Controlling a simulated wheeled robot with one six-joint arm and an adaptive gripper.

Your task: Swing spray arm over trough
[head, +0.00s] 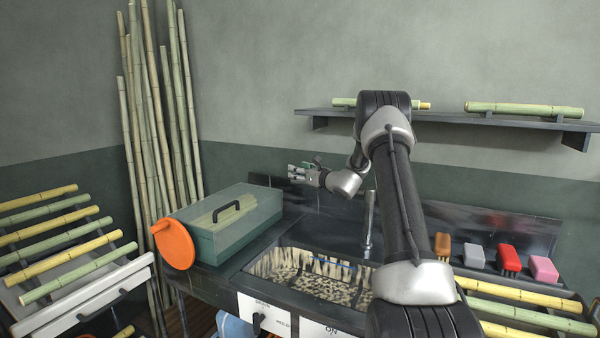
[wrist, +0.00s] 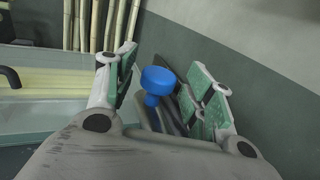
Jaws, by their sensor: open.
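My gripper (head: 297,172) is open, held above and behind the trough (head: 262,257) near the wall. In the wrist view, a round blue knob (wrist: 157,80) on a short stem shows between my two spread fingers (wrist: 160,92). I cannot tell whether either finger touches it. The knob is not made out in the head view. A thin upright metal pipe (head: 369,218), perhaps part of the spray arm, stands at the trough's back right. My arm hides part of the trough's right side.
A green box (head: 233,240) with a clear lid, black handle and orange disc (head: 174,244) stands left of the trough. A shelf (head: 450,119) with cane pieces runs along the wall. Coloured brushes (head: 507,258) stand at right. Tall canes (head: 160,120) lean in the corner.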

